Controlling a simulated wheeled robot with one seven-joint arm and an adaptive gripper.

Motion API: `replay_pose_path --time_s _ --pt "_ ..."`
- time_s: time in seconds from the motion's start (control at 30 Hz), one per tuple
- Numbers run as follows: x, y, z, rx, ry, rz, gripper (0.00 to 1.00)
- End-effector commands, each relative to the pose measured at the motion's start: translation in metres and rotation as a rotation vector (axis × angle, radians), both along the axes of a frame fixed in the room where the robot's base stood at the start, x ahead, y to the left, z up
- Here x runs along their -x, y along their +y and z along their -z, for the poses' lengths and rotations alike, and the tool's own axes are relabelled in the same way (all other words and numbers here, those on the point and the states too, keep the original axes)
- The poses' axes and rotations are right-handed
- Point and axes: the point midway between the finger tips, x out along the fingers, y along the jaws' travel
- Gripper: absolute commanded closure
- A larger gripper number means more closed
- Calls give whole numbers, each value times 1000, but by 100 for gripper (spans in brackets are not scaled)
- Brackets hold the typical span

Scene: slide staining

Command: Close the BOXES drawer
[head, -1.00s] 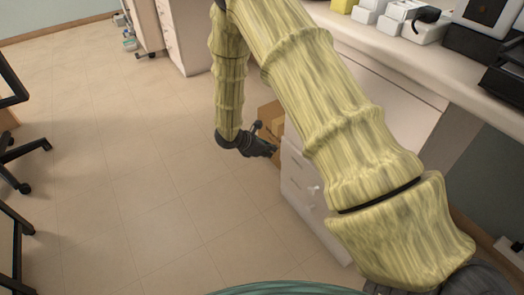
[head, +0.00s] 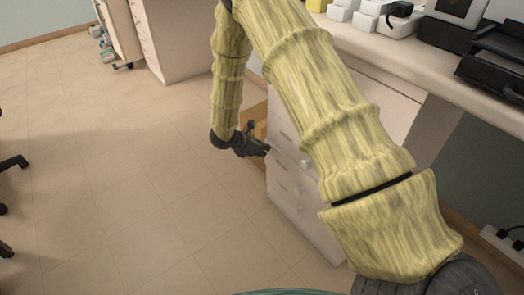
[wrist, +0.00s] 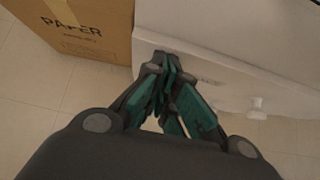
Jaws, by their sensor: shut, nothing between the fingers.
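A white drawer unit (head: 285,207) stands under the bench in the head view, with several stacked drawer fronts and small knobs, partly hidden by my arm. My gripper (head: 266,151) is shut and empty beside its upper left edge. In the wrist view, my gripper's fingertips (wrist: 168,68) are at the left end of a white drawer front (wrist: 228,92) with a round white knob (wrist: 257,107). Whether they touch it is unclear. A faint label by the fingers is too small to read, so I cannot tell which drawer is BOXES or how far it stands out.
A cardboard box (wrist: 85,30) marked PAPER stands on the floor left of the white unit. The bench top (head: 400,55) above holds white boxes and dark equipment. A chair's leg (head: 12,163) shows at the left edge. The tiled floor between is clear.

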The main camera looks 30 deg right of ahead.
Motion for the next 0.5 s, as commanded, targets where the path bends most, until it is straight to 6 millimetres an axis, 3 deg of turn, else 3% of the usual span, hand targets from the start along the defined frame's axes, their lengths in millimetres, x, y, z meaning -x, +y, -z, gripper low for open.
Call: replay_pose_path --time_s 0.5 --pt "0 -33 -3 7 -3 4 100"
